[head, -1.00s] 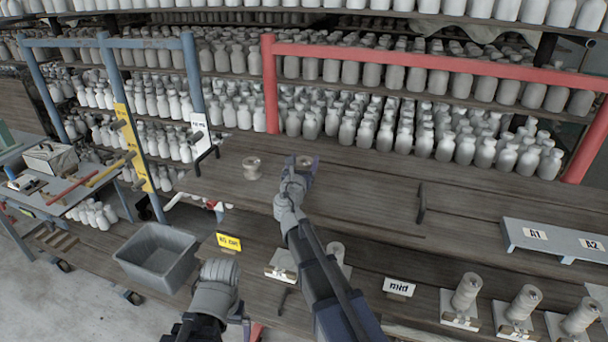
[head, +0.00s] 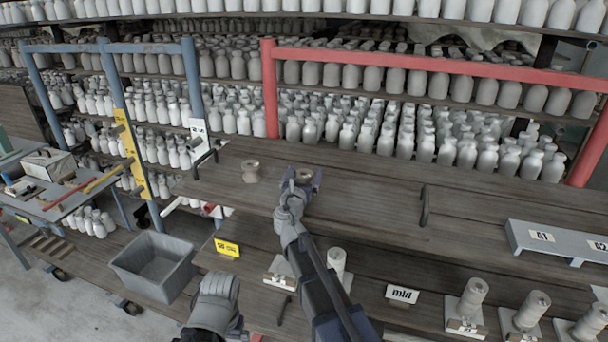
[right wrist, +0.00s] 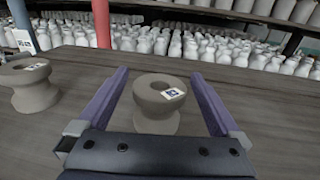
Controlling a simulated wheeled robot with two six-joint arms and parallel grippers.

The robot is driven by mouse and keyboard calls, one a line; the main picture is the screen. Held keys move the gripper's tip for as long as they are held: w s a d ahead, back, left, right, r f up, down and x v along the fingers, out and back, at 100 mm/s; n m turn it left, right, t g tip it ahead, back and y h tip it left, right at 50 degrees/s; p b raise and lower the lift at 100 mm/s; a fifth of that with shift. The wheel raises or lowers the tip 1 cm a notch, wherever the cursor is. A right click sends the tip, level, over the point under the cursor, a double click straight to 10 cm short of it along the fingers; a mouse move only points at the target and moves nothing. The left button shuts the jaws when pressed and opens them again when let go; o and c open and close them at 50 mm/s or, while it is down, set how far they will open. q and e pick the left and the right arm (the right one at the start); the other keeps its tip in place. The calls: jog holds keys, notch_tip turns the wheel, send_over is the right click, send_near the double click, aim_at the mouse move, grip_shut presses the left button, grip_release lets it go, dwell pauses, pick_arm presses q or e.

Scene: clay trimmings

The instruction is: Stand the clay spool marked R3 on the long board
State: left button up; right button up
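A clay spool (head: 304,174) stands upright on the long board (head: 370,203). It also shows in the right wrist view (right wrist: 158,105), with a small tag on top too small to read. My right gripper (head: 303,180) is open around it, with a gap between each purple finger and the clay. A second clay spool (head: 250,172) stands on the board to the left; it also shows in the right wrist view (right wrist: 31,88). I cannot read R3 on either. My left gripper (head: 217,295) is low in the head view, its fingers hidden.
Below the board, a lower shelf holds several spools on labelled stands (head: 473,293) and a "mid" sign (head: 403,293). A grey bin (head: 153,268) is at lower left. A grey riser (head: 560,243) stands at right. Black handles (head: 425,206) rise from the board.

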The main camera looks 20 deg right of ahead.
jog(key=shift+r, duration=0.2)
jog(key=v, duration=1.2)
